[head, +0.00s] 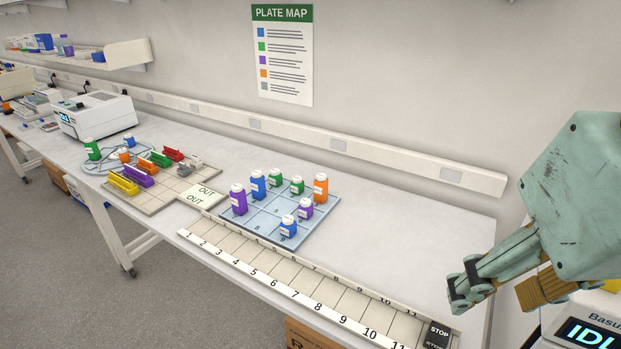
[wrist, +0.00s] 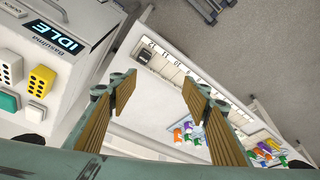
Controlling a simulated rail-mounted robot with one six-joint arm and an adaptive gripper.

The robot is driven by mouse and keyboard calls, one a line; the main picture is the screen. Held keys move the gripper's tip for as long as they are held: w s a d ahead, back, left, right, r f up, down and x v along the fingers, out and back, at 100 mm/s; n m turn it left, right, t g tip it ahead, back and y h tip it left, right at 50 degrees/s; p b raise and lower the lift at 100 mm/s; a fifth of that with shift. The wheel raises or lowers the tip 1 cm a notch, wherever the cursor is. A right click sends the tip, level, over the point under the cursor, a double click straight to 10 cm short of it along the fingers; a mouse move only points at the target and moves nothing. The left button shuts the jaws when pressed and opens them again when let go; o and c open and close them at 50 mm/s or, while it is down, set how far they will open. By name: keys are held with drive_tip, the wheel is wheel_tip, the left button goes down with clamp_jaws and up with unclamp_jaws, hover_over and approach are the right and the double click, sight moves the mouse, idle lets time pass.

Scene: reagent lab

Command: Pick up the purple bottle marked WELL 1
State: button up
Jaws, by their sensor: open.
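Two purple bottles with white caps stand upright on the blue-grey gridded tray (head: 262,227) in the head view. A taller purple bottle (head: 238,201) is at its left corner and a shorter purple bottle (head: 306,209) is near its right side. Their labels are too small to read, so I cannot tell which is marked WELL 1. My gripper (head: 462,291) is at the right, well apart from the bottles. In the wrist view its two ribbed brown fingers (wrist: 158,95) are spread with nothing between them. The tray's bottles show small beyond the right finger there.
Blue, green and orange bottles share the tray. A numbered strip (head: 300,279) runs along the bench front to a black STOP block (head: 437,333). Left are a rack board (head: 150,202) and a white machine (head: 97,115). An IDLE-screen machine (head: 590,325) is at lower right. The bench right of the tray is clear.

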drive_tip(key=shift+w, duration=0.1)
idle(0.3)
drive_tip(key=w+a+n+y+p, duration=0.15)
drive_tip(key=w+a, duration=0.25)
drive_tip(key=w, duration=0.7)
drive_tip(key=w+a+n+p, duration=0.3)
drive_tip(key=w+a, duration=0.1)
drive_tip(key=w, duration=0.7)
drive_tip(key=w+a+n+y+p, duration=0.15)
drive_tip(key=w+a, duration=0.25)
drive_tip(key=w, duration=0.7)
drive_tip(key=w+a+f+n+p, duration=0.2)
drive_tip(key=w+a+f+p, duration=0.1)
drive_tip(key=w+f, duration=0.7)
drive_tip(key=w+a+f+n+g+p, duration=0.1)
drive_tip(key=w+a+f, duration=0.4)
drive_tip(key=w+f, duration=0.5)
drive_tip(key=shift+w+a+n+p, duration=0.25)
drive_tip(key=shift+w+n+p, duration=0.45)
drive_tip(key=shift+w+p, duration=0.85)
drive_tip(key=shift+w+f+b, duration=0.1)
drive_tip(key=shift+w+b, duration=0.2)
drive_tip(key=shift+w, duration=0.05)
